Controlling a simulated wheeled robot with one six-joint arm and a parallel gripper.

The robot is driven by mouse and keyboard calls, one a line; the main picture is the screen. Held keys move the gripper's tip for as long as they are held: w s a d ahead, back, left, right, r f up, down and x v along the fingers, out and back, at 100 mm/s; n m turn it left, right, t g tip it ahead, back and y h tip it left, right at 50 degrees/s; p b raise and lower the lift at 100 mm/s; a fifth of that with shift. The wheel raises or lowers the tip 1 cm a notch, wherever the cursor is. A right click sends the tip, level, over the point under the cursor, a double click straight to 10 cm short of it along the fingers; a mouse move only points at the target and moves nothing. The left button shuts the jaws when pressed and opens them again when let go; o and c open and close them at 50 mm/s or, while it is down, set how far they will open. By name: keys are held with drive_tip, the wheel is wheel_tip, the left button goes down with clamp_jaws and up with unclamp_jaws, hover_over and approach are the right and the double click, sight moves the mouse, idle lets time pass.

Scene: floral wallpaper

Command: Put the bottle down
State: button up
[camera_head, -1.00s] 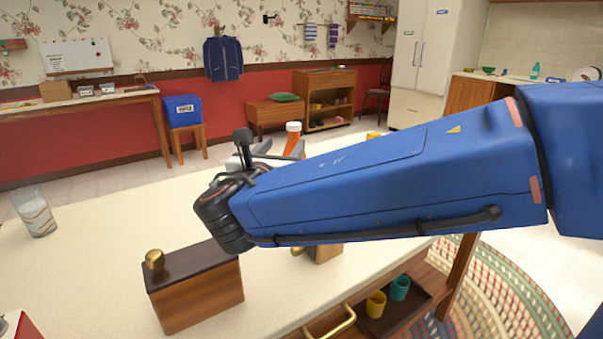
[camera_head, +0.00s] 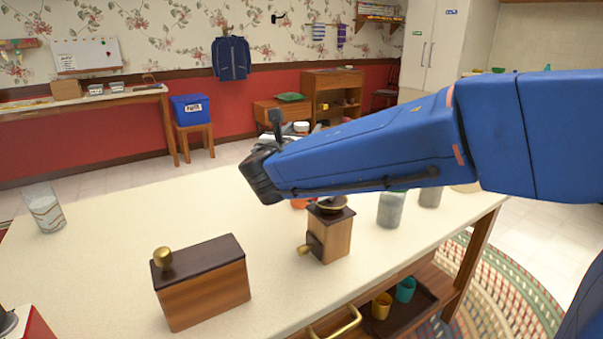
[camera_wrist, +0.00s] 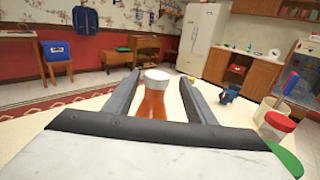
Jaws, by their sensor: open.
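The orange bottle with a white cap (camera_wrist: 155,103) is upright between the two fingers of my gripper (camera_wrist: 157,88) in the wrist view. A gap shows between the bottle and the fingers, so my gripper is open around it. In the head view my gripper (camera_head: 298,132) is mostly hidden behind my blue arm. A small orange part of the bottle (camera_head: 299,203) shows below the arm, at the counter top (camera_head: 120,225). Most of the bottle is hidden there.
A wooden grinder (camera_head: 330,235) stands close in front of the bottle, and a dark-topped wooden box (camera_head: 203,285) is nearer left. Grey jars (camera_head: 391,208) stand to the right. A glass (camera_head: 43,208) is at far left. The counter's left middle is clear.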

drive_tip(key=shift+w+d, duration=0.2)
drive_tip(key=shift+w, duration=2.4)
clamp_jaws()
